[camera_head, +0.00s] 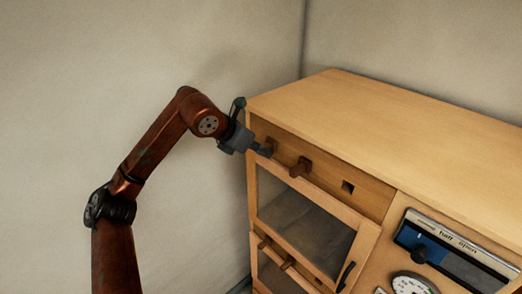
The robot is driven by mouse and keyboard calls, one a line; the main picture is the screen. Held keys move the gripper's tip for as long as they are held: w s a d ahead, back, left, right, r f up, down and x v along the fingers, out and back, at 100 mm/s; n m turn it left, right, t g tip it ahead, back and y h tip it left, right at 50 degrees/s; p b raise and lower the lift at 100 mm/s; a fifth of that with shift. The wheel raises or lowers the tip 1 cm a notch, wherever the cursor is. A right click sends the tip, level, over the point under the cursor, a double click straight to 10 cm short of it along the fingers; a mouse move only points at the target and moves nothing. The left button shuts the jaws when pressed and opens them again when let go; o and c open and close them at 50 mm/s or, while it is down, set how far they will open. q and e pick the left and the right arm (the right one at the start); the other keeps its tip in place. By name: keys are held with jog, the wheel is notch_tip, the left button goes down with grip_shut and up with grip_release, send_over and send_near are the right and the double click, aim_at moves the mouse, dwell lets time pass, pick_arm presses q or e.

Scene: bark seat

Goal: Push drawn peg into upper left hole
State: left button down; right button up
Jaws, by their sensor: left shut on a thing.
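A wooden cabinet (440,160) has a front strip along its top edge with a row of peg places. My left gripper (264,149) is at the upper left end of this strip, shut on a small brown peg (271,143). The gripper hides most of that peg and the upper left hole, so I cannot tell how deep the peg sits. A second brown peg (300,168) sticks out of the strip just to the right. Farther right is an empty square dark hole (348,187). My right gripper is not in view.
Below the strip is a framed glass door (300,222) with a dark handle (346,276). Lower pegs (288,264) stick out beneath it. A panel (455,250) marked "half open" and a white dial (410,284) are at right. The cabinet top is clear.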

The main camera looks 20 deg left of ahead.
pick_arm(q)
jog(key=c, duration=1.8)
grip_release()
jog(key=v, duration=1.2)
